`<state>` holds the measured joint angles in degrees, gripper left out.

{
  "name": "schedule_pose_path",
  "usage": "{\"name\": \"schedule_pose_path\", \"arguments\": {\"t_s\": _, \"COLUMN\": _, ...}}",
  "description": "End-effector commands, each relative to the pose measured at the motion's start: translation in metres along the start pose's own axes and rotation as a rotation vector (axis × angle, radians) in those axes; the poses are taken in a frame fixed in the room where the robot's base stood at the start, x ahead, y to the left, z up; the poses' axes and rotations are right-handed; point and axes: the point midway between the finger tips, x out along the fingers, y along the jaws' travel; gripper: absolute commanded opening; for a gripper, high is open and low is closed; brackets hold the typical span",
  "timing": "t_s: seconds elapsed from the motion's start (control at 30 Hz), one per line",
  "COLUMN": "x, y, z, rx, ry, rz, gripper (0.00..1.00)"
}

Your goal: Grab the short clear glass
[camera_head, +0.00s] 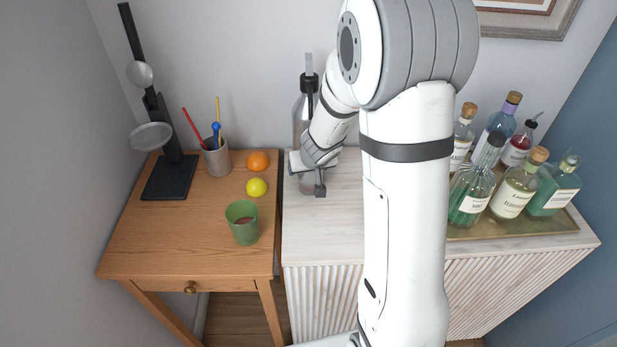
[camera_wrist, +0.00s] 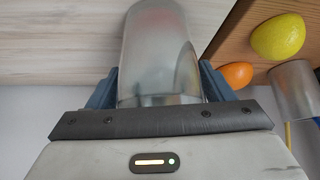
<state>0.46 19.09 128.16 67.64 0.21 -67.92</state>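I cannot make out a separate short glass there.
The wooden table (camera_head: 150,245) at left holds a green cup (camera_head: 242,232), a lemon (camera_head: 256,188), an orange (camera_head: 258,161), a pencil cup (camera_head: 216,162) and a black stand (camera_head: 170,178). Several bottles stand on a tray (camera_head: 520,226) at right. The pale cabinet's front left (camera_head: 320,235) is clear.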

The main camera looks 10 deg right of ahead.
Motion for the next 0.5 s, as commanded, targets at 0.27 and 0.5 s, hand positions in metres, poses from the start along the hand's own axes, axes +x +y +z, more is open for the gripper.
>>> {"name": "schedule_pose_path", "arguments": {"t_s": 0.27, "x": -0.0001, "y": -0.0004, "z": 0.0001, "rx": -0.001, "ry": 0.0, "rz": 0.0, "gripper": 0.52}}
{"name": "schedule_pose_path", "arguments": {"t_s": 0.5, "x": 0.0, "y": -0.0006, "z": 0.0002, "rx": -0.002, "ry": 0.0, "rz": 0.0, "gripper": 0.32}}
